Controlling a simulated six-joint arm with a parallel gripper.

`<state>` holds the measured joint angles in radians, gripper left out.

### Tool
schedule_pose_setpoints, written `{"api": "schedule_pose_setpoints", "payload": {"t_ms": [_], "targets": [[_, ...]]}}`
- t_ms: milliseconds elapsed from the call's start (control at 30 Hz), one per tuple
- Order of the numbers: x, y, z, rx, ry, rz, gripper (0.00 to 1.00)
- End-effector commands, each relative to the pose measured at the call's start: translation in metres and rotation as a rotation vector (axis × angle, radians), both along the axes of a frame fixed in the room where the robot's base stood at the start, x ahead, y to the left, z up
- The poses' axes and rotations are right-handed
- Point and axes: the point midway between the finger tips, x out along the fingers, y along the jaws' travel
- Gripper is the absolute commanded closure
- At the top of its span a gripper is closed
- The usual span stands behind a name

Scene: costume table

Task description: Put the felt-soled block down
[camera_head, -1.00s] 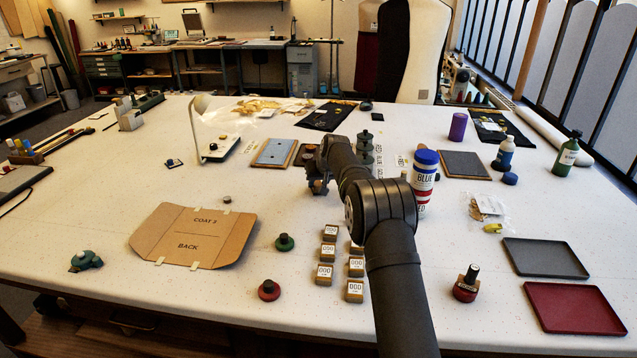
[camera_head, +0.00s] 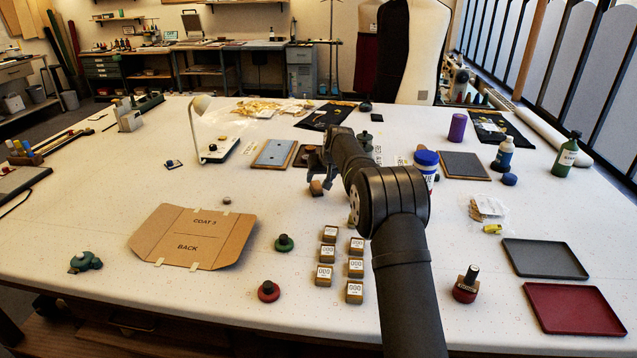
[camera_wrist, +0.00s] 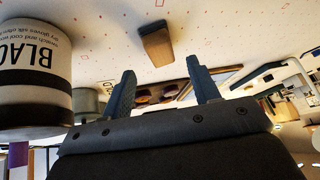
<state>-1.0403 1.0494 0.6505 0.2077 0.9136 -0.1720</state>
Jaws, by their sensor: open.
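The felt-soled block (camera_head: 317,187), a small brown wooden block, sits on the white table just below my gripper (camera_head: 319,172) in the head view. In the wrist view the block (camera_wrist: 156,43) lies on the table past the fingertips, clear of both fingers, with a dark grey layer along one side. My gripper (camera_wrist: 162,80) is open there, its two blue-grey fingers wide apart with nothing gripped between them. My arm hides part of the table behind it in the head view.
A large white container with black lettering (camera_wrist: 35,75) stands close beside one finger in the wrist view. Several numbered blocks (camera_head: 327,251) stand in front of my arm. A blue-lidded container (camera_head: 427,160) is partly behind it. Open table lies left of the block.

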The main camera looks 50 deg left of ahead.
Motion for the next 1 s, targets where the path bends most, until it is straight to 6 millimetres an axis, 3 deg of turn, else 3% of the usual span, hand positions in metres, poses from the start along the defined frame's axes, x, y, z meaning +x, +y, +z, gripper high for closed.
{"api": "schedule_pose_setpoints", "payload": {"t_ms": [200, 400, 633, 1000], "targets": [[-0.005, -0.023, 0.037, 0.002, 0.000, -0.001, 0.44], [-0.008, -0.036, 0.059, 0.001, 0.000, 0.000, 0.44], [-0.009, -0.041, 0.066, -0.001, 0.000, 0.000, 0.44], [-0.009, -0.038, 0.062, -0.001, 0.000, 0.000, 0.44]]}}
